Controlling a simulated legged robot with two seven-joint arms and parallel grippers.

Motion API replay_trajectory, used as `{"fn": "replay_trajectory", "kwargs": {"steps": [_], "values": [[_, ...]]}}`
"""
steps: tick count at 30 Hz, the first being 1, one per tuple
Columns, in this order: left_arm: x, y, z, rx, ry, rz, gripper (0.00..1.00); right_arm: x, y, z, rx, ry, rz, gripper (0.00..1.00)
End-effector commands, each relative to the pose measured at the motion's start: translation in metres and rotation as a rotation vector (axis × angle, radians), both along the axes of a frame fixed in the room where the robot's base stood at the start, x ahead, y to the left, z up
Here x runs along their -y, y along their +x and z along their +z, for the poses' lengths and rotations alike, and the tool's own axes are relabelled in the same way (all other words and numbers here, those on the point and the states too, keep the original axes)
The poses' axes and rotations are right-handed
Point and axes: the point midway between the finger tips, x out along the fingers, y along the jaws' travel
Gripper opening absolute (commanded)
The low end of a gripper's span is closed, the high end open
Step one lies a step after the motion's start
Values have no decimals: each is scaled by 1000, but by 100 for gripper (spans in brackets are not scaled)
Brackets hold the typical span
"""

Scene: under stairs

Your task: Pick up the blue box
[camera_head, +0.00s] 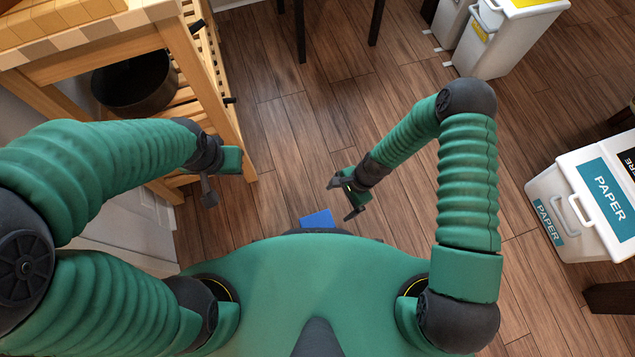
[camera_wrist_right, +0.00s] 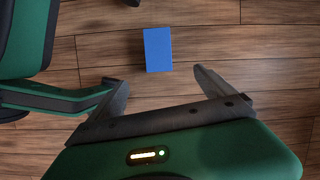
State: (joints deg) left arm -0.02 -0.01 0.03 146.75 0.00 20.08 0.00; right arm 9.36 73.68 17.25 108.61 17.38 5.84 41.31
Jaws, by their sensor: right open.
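The blue box (camera_head: 318,219) lies on the wooden floor just in front of my body in the head view, its near part hidden by my body. It also shows whole in the right wrist view (camera_wrist_right: 158,49), beyond the fingertips and roughly in line with the gap between them. My right gripper (camera_head: 341,198) is open and empty, above and to the right of the box in the head view. In the right wrist view its two fingers (camera_wrist_right: 160,78) stand apart. My left gripper (camera_head: 218,180) is at the left, near the wooden shelf; whether its jaws are open is unclear.
A wooden shelf unit (camera_head: 215,90) with a dark pot (camera_head: 136,82) stands at the left, close to my left arm. White paper bins (camera_head: 590,195) stand at the right and another white bin (camera_head: 500,38) at the back. Dark furniture legs (camera_head: 300,30) are at the top. The middle floor is clear.

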Motion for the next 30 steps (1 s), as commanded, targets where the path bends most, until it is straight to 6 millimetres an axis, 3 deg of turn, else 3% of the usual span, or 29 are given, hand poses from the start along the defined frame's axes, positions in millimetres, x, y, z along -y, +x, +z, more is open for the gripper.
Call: {"fn": "replay_trajectory", "kwargs": {"steps": [1,3,8,18,25,30], "values": [[0,0,-29,1,0,1,23,-8,-7,-44,-30,13,-49,94],[0,0,-36,1,0,1,23,-14,-13,-64,-59,22,-105,94],[-1,1,-48,2,0,1,23,-25,-20,-90,-80,28,-143,94],[-1,1,-97,2,0,1,23,-55,-30,-169,-79,28,-141,94],[-1,1,-110,2,0,1,23,-64,-31,-186,-77,27,-139,94],[-1,0,-140,2,0,1,23,-75,-29,-214,-77,27,-137,94]]}}
